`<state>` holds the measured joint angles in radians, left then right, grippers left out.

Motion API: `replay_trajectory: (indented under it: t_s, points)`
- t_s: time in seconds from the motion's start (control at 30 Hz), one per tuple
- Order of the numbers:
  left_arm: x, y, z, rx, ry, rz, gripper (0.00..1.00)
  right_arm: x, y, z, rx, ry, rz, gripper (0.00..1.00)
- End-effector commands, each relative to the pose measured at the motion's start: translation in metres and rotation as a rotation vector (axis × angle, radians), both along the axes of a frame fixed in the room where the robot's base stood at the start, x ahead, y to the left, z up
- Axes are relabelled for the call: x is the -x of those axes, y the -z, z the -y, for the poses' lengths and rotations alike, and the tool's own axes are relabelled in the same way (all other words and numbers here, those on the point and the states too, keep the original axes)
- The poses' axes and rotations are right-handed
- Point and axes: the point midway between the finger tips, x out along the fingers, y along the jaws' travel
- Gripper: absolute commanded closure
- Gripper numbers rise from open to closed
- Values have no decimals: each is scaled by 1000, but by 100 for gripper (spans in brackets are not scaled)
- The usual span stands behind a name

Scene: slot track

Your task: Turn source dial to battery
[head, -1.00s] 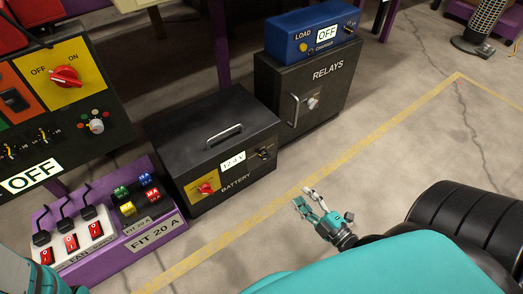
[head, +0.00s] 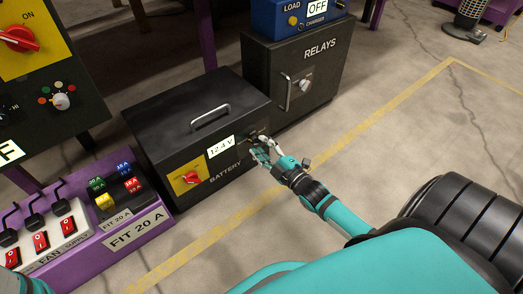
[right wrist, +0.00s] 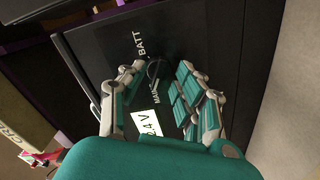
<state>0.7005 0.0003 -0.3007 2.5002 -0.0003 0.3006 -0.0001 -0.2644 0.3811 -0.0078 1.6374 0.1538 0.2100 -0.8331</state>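The source dial (right wrist: 153,69) is a small dark knob on the front of the black battery box (head: 200,112). In the right wrist view the words BATT and MAINS stand beside it. My right gripper (head: 260,150) is at the right part of the box front, at the dial. In the right wrist view the gripper (right wrist: 158,72) has its fingers apart, one on each side of the dial. I cannot tell whether they touch it. In the head view the fingers partly cover the dial.
The box front also has a white 12.4 V display (head: 221,147) and a red knob (head: 192,177) on a yellow plate. A relays cabinet (head: 318,75) stands behind to the right. A purple fuse panel (head: 140,232) stands at the left. The floor right of the box is clear.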

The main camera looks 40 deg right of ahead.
Motion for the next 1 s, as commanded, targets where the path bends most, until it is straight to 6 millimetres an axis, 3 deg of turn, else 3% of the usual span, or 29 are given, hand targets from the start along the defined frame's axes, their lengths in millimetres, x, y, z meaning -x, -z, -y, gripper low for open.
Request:
replay_trajectory:
  t_s: [0.37, 0.6, 1.0]
  points:
    - [0, 3, 0, 0, 0, 0, 100, -6, -1, -1, 0, -1, 0, 67]
    - [0, 3, 0, 0, 0, 0, 100, -6, -1, -1, 0, -1, 0, 99]
    - [0, -1, 0, 0, 0, 0, 100, -6, -2, -1, -17, -1, -1, 100]
